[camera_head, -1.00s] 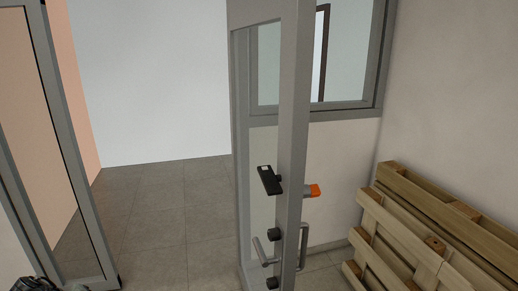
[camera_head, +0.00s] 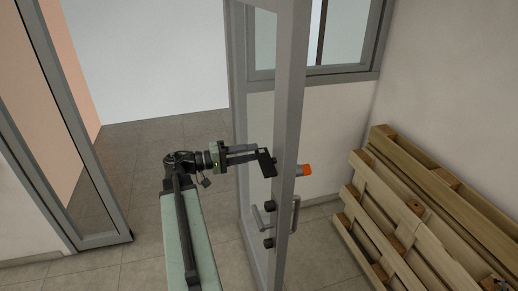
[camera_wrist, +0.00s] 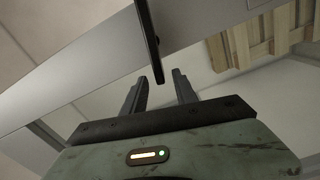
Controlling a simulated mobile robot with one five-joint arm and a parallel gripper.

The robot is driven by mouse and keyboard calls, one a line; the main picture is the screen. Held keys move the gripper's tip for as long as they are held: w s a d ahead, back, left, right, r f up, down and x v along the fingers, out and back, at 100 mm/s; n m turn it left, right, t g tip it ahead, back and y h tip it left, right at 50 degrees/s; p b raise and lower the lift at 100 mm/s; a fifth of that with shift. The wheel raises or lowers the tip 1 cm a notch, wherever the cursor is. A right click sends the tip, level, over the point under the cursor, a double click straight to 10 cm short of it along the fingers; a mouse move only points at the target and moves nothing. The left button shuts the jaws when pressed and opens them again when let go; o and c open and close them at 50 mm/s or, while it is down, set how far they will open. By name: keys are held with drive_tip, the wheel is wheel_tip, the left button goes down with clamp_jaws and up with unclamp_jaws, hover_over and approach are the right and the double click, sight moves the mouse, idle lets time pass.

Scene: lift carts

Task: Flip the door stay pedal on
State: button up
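A flat black plate (camera_head: 266,162) sticks out from the near edge of the open grey-framed door (camera_head: 289,120). An orange-tipped part (camera_head: 305,170) shows on the door's other side at about the same height. The plate looks like the pedal, but I cannot tell which part is the stay pedal. My gripper (camera_head: 257,151) is at the plate, coming from the left. In the wrist view my gripper (camera_wrist: 159,76) is open, and the thin black plate (camera_wrist: 151,40) ends between its fingertips, with no clear contact on either side.
A door handle (camera_head: 257,216) and black knobs sit lower on the door, with a pull bar (camera_head: 296,213) on the right. Wooden pallets (camera_head: 420,210) lean on the right wall. A glass panel (camera_head: 50,120) stands left. The tiled floor (camera_head: 130,185) between is clear.

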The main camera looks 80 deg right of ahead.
sight(259, 151)
drive_tip(key=shift+x, duration=1.8)
clamp_jaws()
drive_tip(key=shift+f+n+b, duration=0.6)
drive_tip(key=shift+f+n, duration=0.05)
drive_tip(key=shift+n, duration=0.25)
drive_tip(key=n, duration=0.1)
drive_tip(key=f+n+b, duration=0.1)
drive_tip(key=n, duration=0.1)
unclamp_jaws()
drive_tip(key=shift+r, duration=0.1)
